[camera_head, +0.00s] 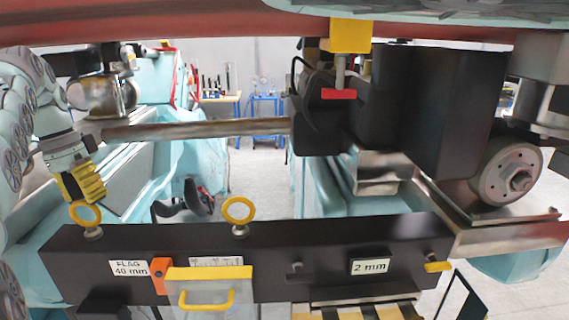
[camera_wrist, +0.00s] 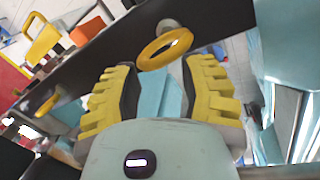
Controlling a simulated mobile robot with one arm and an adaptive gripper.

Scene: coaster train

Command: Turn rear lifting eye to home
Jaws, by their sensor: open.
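Two yellow lifting eyes stand on top of a black beam (camera_head: 330,255) in the head view. The left eye (camera_head: 85,213) is a ring on a metal base, and the other eye (camera_head: 238,210) is further right along the beam. The frames do not label which is the rear one. My gripper (camera_head: 90,196), with yellow ribbed fingers, is just above the left eye. In the wrist view my gripper (camera_wrist: 163,72) is open, and a yellow ring (camera_wrist: 165,48) shows at the gap between its fingertips. It is not clear whether they touch.
The beam carries a yellow-handled clear cover (camera_head: 208,290), an orange block (camera_head: 160,276), a "FLAG 40 mm" label (camera_head: 130,268) and a "2 mm" label (camera_head: 370,267). A metal bar (camera_head: 200,128) runs behind the beam. Dark housings (camera_head: 440,105) stand at right.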

